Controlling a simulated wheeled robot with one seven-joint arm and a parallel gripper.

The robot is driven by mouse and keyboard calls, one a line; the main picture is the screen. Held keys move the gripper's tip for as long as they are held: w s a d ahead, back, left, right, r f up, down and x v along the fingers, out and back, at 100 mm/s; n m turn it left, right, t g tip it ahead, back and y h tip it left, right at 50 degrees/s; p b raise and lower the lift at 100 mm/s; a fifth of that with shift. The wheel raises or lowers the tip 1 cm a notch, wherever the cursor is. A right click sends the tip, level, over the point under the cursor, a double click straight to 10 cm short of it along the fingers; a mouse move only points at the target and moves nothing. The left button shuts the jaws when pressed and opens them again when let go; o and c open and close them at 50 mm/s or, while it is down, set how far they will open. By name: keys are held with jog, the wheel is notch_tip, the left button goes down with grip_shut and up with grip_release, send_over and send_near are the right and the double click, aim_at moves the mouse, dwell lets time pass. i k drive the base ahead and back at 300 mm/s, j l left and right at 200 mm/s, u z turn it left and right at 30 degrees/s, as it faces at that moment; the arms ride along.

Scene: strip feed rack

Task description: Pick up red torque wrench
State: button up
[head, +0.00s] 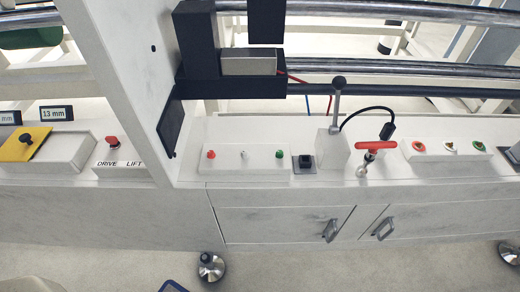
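The red torque wrench (376,146) is in the head view, right of centre. It shows as a red bar handle lying roughly level above a short metal stem. The stem reaches down to a round metal end near the front edge of the white ledge. I cannot tell how the stem is seated or held there. My gripper is not in view.
A grey lever box (332,150) with an upright black-knobbed lever stands close left of the wrench, and a black cable arches behind it. Button panels (245,157) (446,149) flank them. Cabinet doors (283,222) with handles lie below. Steel rollers (400,70) run behind.

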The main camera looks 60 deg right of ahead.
aim_at(362, 171)
jog(key=k+l+z, duration=0.15)
jog(key=z, duration=0.25)
jog(key=k+l+z, duration=0.25)
jog(key=z, duration=0.15)
jog(key=k+l+z, duration=0.4)
jog(key=i+j, duration=0.1)
